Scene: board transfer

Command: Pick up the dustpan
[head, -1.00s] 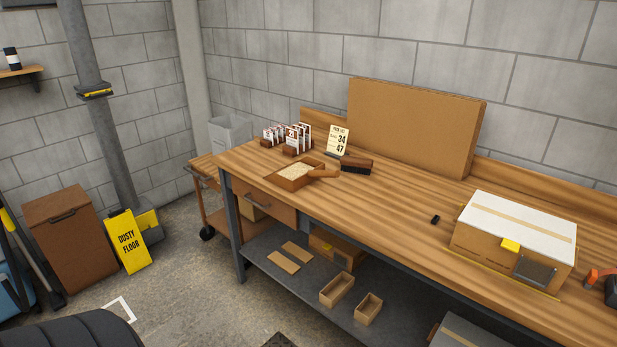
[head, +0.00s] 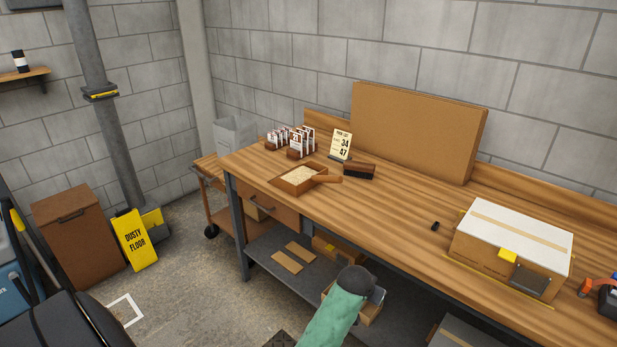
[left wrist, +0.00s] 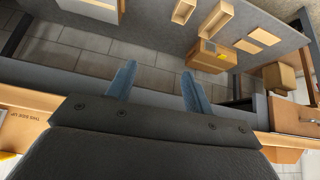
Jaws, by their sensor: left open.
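The dustpan (head: 298,179) is a brown wooden pan holding pale shavings. It lies on the workbench top near its left end, with its handle (head: 328,179) pointing right. A dark-bristled brush (head: 360,171) lies just behind the handle. My left gripper (left wrist: 158,68) is open and empty in the left wrist view, its two blue fingers apart. In the head view my green-sleeved left arm reaches in from the bottom, in front of the bench's lower shelf, well apart from the dustpan. The gripper's fingers are mostly hidden there. The dustpan does not show in the left wrist view. My right gripper is not in view.
The workbench (head: 410,217) has clear top to the right of the dustpan. Card holders (head: 292,143) and a pick list sign (head: 341,145) stand behind it. A taped box (head: 512,247) sits further right. The bench's front edge and lower shelf are close to my arm.

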